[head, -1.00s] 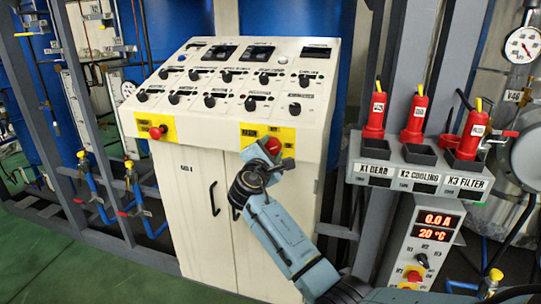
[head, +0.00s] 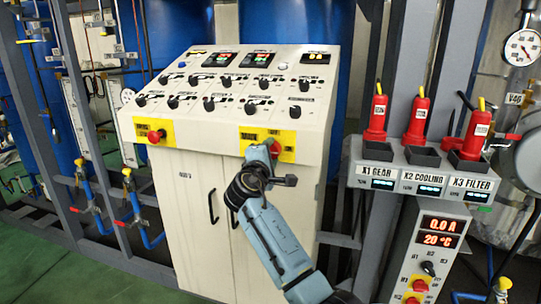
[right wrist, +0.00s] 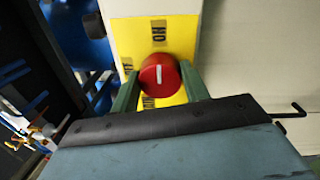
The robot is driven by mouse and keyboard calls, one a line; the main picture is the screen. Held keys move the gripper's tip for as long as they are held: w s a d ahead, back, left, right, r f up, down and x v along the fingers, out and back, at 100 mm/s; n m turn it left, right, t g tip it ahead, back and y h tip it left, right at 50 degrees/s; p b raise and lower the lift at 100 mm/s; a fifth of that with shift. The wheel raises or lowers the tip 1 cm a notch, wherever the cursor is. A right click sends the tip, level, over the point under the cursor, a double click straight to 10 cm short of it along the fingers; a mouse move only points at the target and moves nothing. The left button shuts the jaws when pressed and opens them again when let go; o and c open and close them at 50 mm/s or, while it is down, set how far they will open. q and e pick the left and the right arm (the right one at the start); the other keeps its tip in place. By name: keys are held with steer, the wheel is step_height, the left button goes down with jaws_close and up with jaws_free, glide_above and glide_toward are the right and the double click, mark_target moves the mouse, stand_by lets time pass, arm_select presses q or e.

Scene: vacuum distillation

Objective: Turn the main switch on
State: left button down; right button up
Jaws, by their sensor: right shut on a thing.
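The red main switch knob (head: 275,147) sits on a yellow plate (head: 289,151) at the right of the white control cabinet's front. My right gripper (head: 268,158) reaches up to it from below and hides part of it. My left gripper is not in view.
A second red knob (head: 155,136) is on the cabinet's left. The sloped panel (head: 225,123) carries several black knobs and lit displays (head: 220,59). Red plugs (head: 416,123) stand on the socket shelf (head: 408,157) at the right, above a box (head: 428,268) reading 0.0 A and 20 °C.

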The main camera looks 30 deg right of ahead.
steer(key=o, duration=1)
steer(key=shift+a, duration=0.1)
steer(key=v, duration=1.3)
steer(key=shift+s+a+f+p, duration=0.1)
steer(key=shift+s+p, duration=0.1)
steer(key=shift+p, duration=0.2)
